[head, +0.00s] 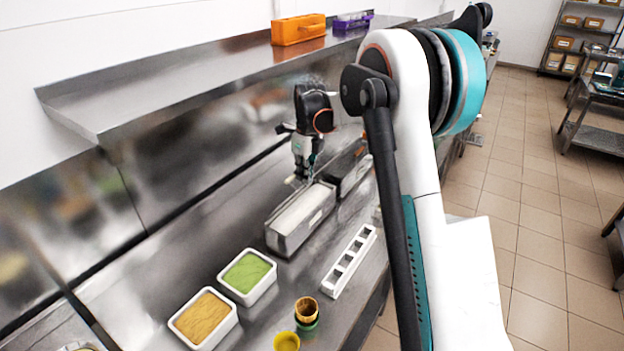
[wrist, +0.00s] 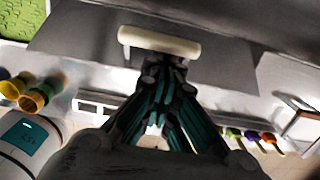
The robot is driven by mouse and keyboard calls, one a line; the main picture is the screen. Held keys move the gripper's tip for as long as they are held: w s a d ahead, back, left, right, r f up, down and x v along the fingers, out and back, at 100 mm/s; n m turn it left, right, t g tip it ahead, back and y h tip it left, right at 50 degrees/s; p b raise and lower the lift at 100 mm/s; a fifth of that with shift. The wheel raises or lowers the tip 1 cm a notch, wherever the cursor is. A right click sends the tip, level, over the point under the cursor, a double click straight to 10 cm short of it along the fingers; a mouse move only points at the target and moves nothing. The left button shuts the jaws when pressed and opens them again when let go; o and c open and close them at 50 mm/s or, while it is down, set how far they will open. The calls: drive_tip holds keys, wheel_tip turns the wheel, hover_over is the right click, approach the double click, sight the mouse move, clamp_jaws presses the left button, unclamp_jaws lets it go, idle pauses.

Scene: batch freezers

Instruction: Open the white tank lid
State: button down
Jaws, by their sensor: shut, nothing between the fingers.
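The tank (head: 284,240) is a long steel box on the counter with a pale white lid (head: 302,210) lying on top, apparently closed. In the wrist view a cream bar (wrist: 160,41), seemingly the lid's handle, stands across a grey surface. My gripper (head: 300,180) is over the far end of the tank in the head view. In the wrist view its fingers (wrist: 164,72) are together and empty, pointing at the bar. I cannot tell whether the tips touch it.
White tubs of green (head: 248,272) and tan (head: 204,319) contents stand nearer on the counter. A white slotted holder (head: 349,262) and small cups (head: 306,310) are to the right. An overhead shelf (head: 180,85) carries an orange box (head: 298,29). Colored scoops (wrist: 251,135) show at lower right in the wrist view.

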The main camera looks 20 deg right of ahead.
drive_tip(key=w+a, duration=0.1)
drive_tip(key=w+a+r, duration=0.1)
drive_tip(key=w, duration=0.1)
drive_tip(key=shift+r, duration=0.2)
drive_tip(key=shift+w+a+p, duration=0.3)
drive_tip(key=shift+w+a, duration=0.55)
drive_tip(key=shift+w, duration=0.15)
drive_tip(key=shift+f, duration=0.1)
drive_tip(key=shift+s, duration=0.1)
